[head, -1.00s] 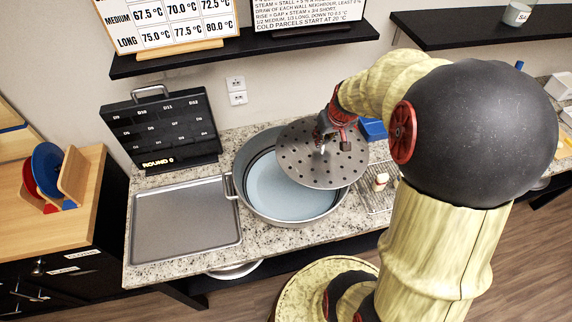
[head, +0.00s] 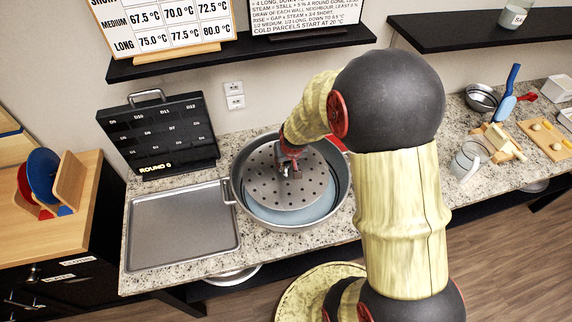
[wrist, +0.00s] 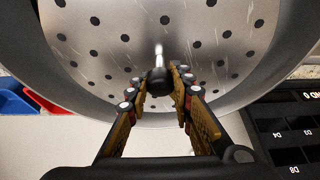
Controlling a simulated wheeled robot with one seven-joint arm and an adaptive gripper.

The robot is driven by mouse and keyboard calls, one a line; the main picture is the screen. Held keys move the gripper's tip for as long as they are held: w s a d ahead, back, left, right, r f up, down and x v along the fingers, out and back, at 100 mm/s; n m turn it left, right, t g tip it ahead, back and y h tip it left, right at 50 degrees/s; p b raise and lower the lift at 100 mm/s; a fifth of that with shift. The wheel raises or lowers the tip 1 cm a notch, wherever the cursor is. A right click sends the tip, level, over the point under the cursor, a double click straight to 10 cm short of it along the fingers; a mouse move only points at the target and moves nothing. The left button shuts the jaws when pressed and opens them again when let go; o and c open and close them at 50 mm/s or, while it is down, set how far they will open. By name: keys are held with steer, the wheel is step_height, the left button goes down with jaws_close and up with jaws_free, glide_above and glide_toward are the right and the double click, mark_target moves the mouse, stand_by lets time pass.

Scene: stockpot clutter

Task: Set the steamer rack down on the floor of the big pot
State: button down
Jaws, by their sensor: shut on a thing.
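The steamer rack (head: 270,186) is a round grey perforated disc with a knob in its middle. In the head view it is over the mouth of the big pot (head: 240,208), inside the rim's outline. A light blue surface inside the pot shows below the rack's near edge. My gripper (head: 289,168) is above the rack. In the wrist view my gripper (wrist: 158,88) is shut on the dark knob of the rack (wrist: 100,60), and the disc fills the upper picture. I cannot tell how far the rack is above the pot floor.
A grey tray (head: 180,225) lies left of the pot, with a black case (head: 160,140) behind it. To the right stand a glass jug (head: 467,160), a metal bowl (head: 482,97) and wooden boards (head: 545,138). A black shelf (head: 240,52) hangs above.

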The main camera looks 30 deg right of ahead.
steer(key=shift+f, duration=0.45)
steer(key=shift+f+b, duration=0.4)
steer(key=shift+f, duration=0.1)
steer(key=shift+f, duration=0.1)
steer(key=c, duration=1.6)
jaws_free()
steer(key=shift+c, duration=0.2)
steer(key=shift+o, duration=0.4)
